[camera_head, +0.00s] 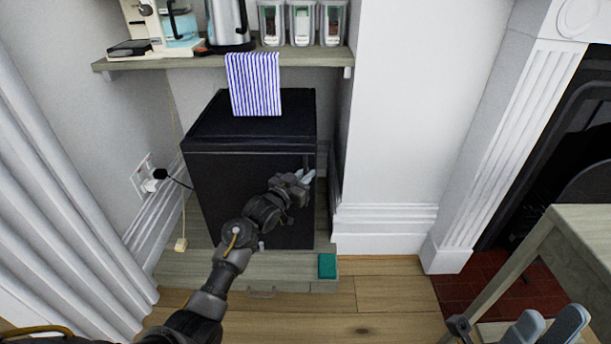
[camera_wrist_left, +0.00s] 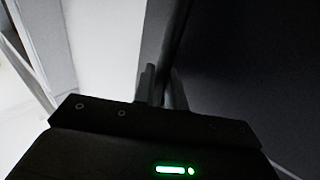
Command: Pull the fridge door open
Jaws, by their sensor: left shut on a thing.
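The black fridge (camera_head: 235,190) stands under the shelf. Its door faces me and looks closed, with no gap that I can see. My left gripper (camera_head: 305,177) is at the right edge of the door. The left wrist view shows its fingers (camera_wrist_left: 163,90) shut around a thin dark upright bar, the door handle (camera_wrist_left: 180,50), next to the dark door face. The arm hides part of the door front. My right gripper (camera_head: 548,326) is at the bottom right corner, its two grey-blue fingers apart and empty.
A striped towel (camera_head: 254,84) hangs from the shelf (camera_head: 285,57) over the fridge top. A green block (camera_head: 327,266) lies on the low wooden platform (camera_head: 215,268) in front. A table (camera_head: 585,225) stands at right. The floor in the middle is clear.

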